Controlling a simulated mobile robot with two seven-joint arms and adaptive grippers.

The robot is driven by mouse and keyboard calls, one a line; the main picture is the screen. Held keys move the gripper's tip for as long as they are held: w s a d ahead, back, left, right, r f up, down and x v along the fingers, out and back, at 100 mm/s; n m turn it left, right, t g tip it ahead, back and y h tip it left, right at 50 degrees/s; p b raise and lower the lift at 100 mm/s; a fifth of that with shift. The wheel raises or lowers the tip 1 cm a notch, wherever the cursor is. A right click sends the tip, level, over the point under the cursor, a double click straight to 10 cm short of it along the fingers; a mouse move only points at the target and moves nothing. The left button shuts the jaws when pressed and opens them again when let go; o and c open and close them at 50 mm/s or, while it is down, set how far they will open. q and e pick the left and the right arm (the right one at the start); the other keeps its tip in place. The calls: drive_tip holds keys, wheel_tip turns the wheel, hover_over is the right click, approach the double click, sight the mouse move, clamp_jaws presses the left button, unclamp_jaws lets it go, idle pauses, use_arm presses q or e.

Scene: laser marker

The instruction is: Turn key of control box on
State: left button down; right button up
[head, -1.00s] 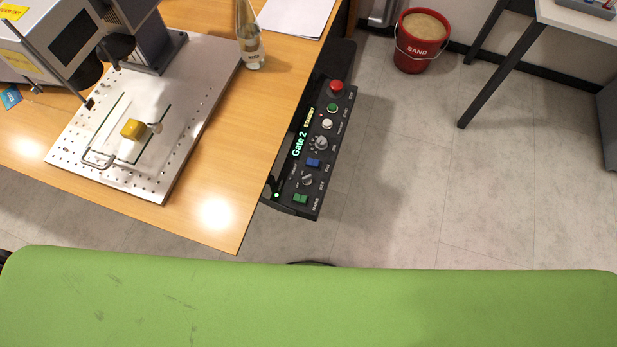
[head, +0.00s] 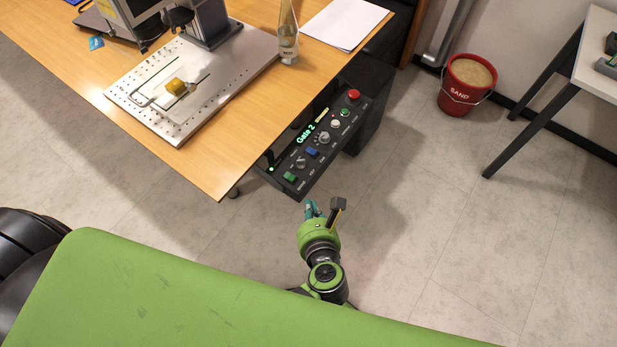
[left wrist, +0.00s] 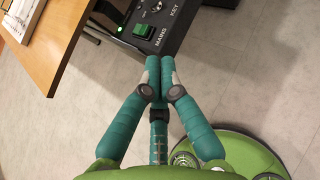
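The control box (head: 318,139) is a black panel at the table's side, with a lit "Gate 2" display. Its key knob (head: 300,162) is the round grey knob beside the green mains switch (head: 289,177). In the left wrist view the knob (left wrist: 156,8) is at the top, partly cut off, with the "KEY" label next to it, and the green switch (left wrist: 143,30) is below. My left gripper (head: 312,208) is just in front of the box's near end, apart from the knob. Its teal fingers (left wrist: 160,64) are together with nothing seen between them. My right gripper is out of view.
The wooden table (head: 214,174) carries a metal plate (head: 150,122) with a yellow block, a bottle (head: 287,38) and paper (head: 343,22). A red sand bucket (head: 466,85) and another table (head: 598,55) stand at the right. The floor right of the box is clear.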

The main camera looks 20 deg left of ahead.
use_arm(q)
drive_tip(key=b, duration=0.4)
approach(300, 165)
drive_tip(key=f, duration=0.1)
drive_tip(key=w+f, duration=0.1)
drive_tip(key=f, duration=0.1)
drive_tip(key=shift+w+a+f, duration=0.15)
drive_tip(key=shift+a+f, duration=0.05)
drive_tip(key=shift+a, duration=0.05)
drive_tip(key=shift+w+a+r, duration=0.1)
drive_tip(key=shift+w+a, duration=0.2)
drive_tip(key=shift+w, duration=0.25)
drive_tip(key=shift+w+a+r, duration=0.1)
drive_tip(key=shift+w+a, duration=0.15)
drive_tip(key=shift+w, duration=0.35)
drive_tip(key=shift+w+a, duration=0.3)
drive_tip(key=shift+w, duration=0.4)
